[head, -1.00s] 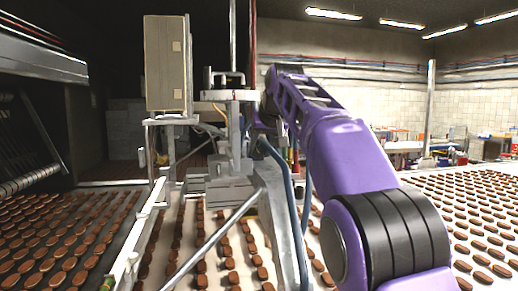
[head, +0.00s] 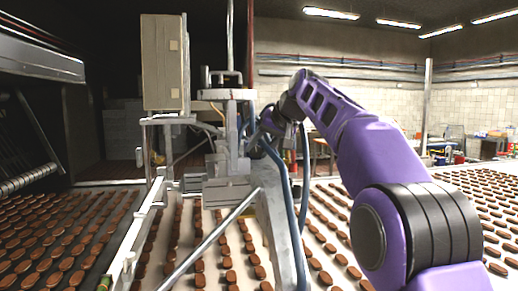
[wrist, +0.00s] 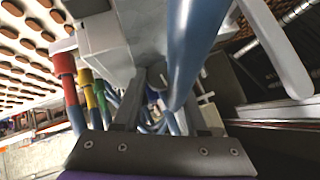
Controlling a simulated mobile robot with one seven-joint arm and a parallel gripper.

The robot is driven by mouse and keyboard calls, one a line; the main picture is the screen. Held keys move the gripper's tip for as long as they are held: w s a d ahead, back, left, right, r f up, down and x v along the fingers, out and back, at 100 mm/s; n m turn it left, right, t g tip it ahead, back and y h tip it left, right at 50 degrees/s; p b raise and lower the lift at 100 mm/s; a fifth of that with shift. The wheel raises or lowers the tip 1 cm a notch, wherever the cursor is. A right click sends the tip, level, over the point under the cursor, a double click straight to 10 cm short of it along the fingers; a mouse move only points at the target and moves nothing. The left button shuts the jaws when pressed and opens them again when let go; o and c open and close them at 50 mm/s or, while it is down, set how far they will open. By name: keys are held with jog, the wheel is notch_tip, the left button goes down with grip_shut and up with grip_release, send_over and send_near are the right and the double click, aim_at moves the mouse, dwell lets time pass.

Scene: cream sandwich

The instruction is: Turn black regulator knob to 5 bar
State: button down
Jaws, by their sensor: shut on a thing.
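In the wrist view my gripper (wrist: 152,82) reaches up to the underside of a grey machine housing (wrist: 106,35). Its fingers are closed in on a small dark part between the tips, which I take to be the black regulator knob (wrist: 154,76); it is mostly hidden. A thick blue hose (wrist: 193,45) crosses in front of the right finger. In the head view my gripper (head: 268,122) is at the right side of the depositing machine (head: 222,165), partly behind hoses, and the knob cannot be made out. No pressure reading is legible.
Red (wrist: 64,66), yellow and green hose fittings stand left of my gripper in the wrist view. Blue hoses (head: 287,190) hang beside the machine. A beige cabinet (head: 163,62) stands left. Conveyors (head: 70,225) with rows of brown biscuits lie around.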

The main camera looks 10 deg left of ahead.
jog(key=shift+r, duration=0.1)
jog(key=c, duration=0.7)
grip_release()
jog(key=shift+c, duration=0.2)
jog(key=v, duration=1.7)
jog(key=shift+s+d, duration=0.1)
jog(key=shift+s, duration=0.05)
